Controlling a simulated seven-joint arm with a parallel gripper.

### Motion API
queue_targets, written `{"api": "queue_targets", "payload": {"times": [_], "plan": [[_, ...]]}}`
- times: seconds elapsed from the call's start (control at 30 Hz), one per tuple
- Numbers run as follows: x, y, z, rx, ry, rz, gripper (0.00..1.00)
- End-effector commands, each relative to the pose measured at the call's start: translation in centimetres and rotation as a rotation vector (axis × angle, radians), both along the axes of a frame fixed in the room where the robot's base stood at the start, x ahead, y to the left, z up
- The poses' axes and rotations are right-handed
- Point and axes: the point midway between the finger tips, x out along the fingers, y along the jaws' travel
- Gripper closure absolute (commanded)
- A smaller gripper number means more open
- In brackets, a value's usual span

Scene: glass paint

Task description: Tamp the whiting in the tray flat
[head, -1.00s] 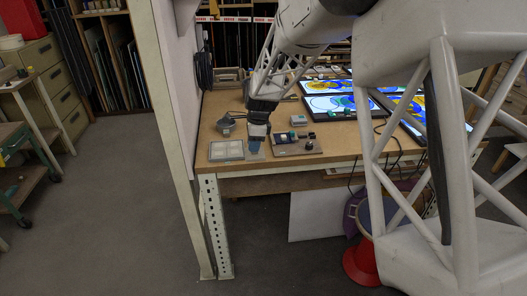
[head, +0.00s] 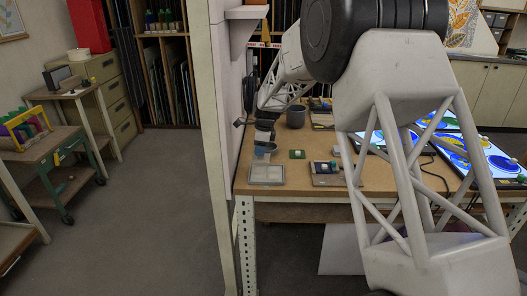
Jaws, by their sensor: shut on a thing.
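The tray (head: 266,181) is a shallow, pale grey square near the front left corner of the workbench. A pale layer, probably the whiting, fills it; its surface is too small to judge as flat or uneven. The fingers are small and partly merge with the tool.
A small green item (head: 297,154) and a board with small items (head: 326,180) lie right of the tray. A dark pot (head: 296,117) stands behind. Lit panels with coloured designs (head: 500,166) are at the right. A wall post (head: 222,150) stands close on the left.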

Motion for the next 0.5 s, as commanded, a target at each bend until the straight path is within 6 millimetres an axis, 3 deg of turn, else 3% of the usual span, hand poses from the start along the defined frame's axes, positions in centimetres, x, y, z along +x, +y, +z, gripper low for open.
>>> {"api": "queue_targets", "payload": {"times": [0.5], "plan": [[0.0,-0.1,-1.1,0.0,0.002,0.0,0.94]]}}
